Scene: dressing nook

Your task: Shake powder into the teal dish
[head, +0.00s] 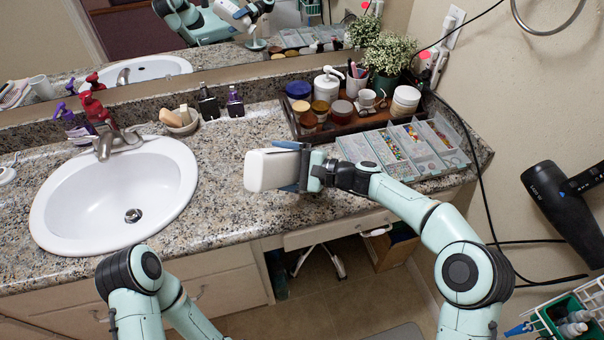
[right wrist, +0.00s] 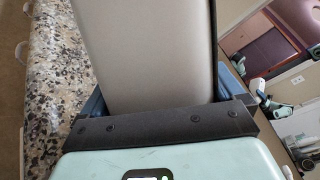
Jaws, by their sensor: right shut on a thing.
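My right gripper (head: 288,167) is shut on a white, round-cornered powder bottle (head: 262,171), held over the counter to the right of the sink. The bottle also fills the upper middle of the right wrist view (right wrist: 150,50), between the blue fingers. In the mirror the bottle looks tilted, above a small pale teal shape (head: 254,45) that may be the teal dish's reflection. I do not see the dish directly; the bottle or gripper may hide it. No falling powder can be made out. My left arm enters at the bottom left, its gripper out of frame.
A wooden tray (head: 292,122) of jars and a clear compartment box (head: 402,150) of beads stand at the back right. A white sink (head: 110,190) is at the left. Speckled counter (head: 225,215) is bare between. A hair dryer (head: 560,205) hangs at the right.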

